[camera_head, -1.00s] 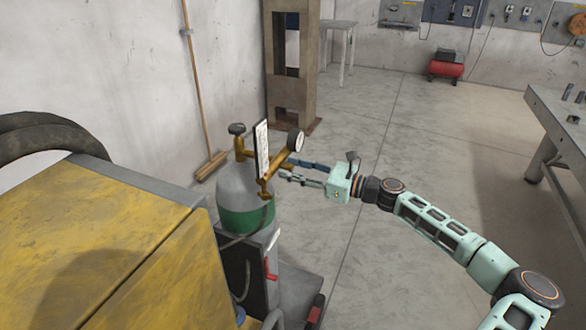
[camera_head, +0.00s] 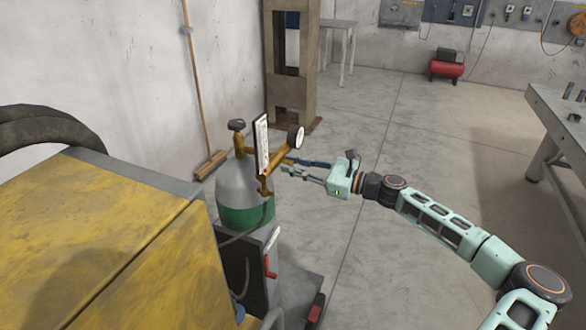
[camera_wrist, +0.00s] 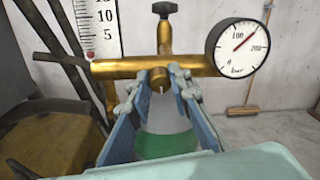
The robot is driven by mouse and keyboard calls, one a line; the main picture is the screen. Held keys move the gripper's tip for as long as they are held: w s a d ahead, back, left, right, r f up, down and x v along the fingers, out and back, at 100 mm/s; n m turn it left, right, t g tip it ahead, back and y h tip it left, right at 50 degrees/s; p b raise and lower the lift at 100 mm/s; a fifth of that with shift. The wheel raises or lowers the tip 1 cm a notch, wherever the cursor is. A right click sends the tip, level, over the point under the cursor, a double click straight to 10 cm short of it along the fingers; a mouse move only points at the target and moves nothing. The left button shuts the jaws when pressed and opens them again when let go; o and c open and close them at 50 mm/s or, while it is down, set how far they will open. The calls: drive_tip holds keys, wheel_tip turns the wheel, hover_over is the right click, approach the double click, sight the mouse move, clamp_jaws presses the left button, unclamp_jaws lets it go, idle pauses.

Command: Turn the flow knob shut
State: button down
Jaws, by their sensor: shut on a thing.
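The flow knob (camera_wrist: 159,79) is a small brass knob with a pale slot mark, on the front of a brass regulator (camera_wrist: 110,69). My gripper (camera_wrist: 159,82) has its two fingertips on either side of the knob, closed on it. In the head view, my gripper (camera_head: 284,167) reaches the regulator from the right, and the knob is too small to make out there. A round gauge (camera_wrist: 236,47) in bar is at the regulator's right end. A white scale tube (camera_wrist: 99,26) stands at its left. The grey and green cylinder (camera_head: 232,190) is upright below.
A yellow machine (camera_head: 110,240) fills the lower left. A dark cylinder valve handwheel (camera_wrist: 164,9) sits above the regulator. A broom (camera_head: 197,100) leans on the wall behind. A workbench (camera_head: 560,125) stands at the far right. The floor between is clear.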

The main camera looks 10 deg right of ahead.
drive_tip(key=shift+f+n+g+y+b, duration=0.15)
drive_tip(key=shift+n+g+b, duration=0.1)
drive_tip(key=shift+n+b, duration=8.1)
drive_tip(key=shift+r+n+g+y+b, duration=0.15)
drive_tip(key=shift+n+g+b, duration=0.1)
drive_tip(key=shift+n+b, duration=8.1)
drive_tip(key=shift+n+p, duration=0.95)
drive_tip(key=shift+n, duration=0.25)
drive_tip(key=c, duration=1.8)
unclamp_jaws()
drive_tip(key=shift+o, duration=0.2)
drive_tip(key=shift+d, duration=0.15)
